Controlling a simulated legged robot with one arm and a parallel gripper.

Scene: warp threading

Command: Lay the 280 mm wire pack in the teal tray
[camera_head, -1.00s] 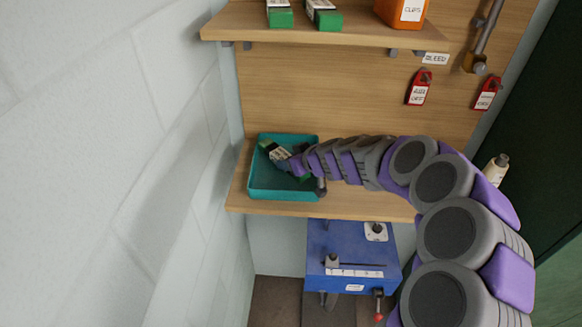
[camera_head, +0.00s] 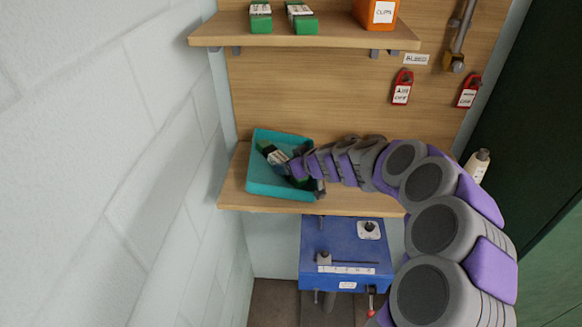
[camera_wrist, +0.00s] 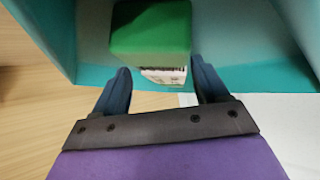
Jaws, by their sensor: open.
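The teal tray (camera_head: 252,180) stands on the lower wooden shelf, slightly askew. A green pack with a white label (camera_head: 268,150) lies in it, slanted; its label is too small to read, so I cannot confirm the 280 mm size. More dark green shows beside my gripper (camera_head: 292,168); I cannot tell whether it is the same pack. In the wrist view, the green pack (camera_wrist: 150,32) lies just beyond the fingertips of my open gripper (camera_wrist: 160,82), inside the tray walls (camera_wrist: 255,78). The fingers stand apart with nothing clamped between them. My gripper hides part of the pack.
The upper shelf (camera_head: 340,42) holds two green packs (camera_head: 301,20) and an orange clips box (camera_head: 377,12). Red tags (camera_head: 402,88) hang on the back board. A blue machine (camera_head: 345,250) stands below the lower shelf. A white wall is close on the left.

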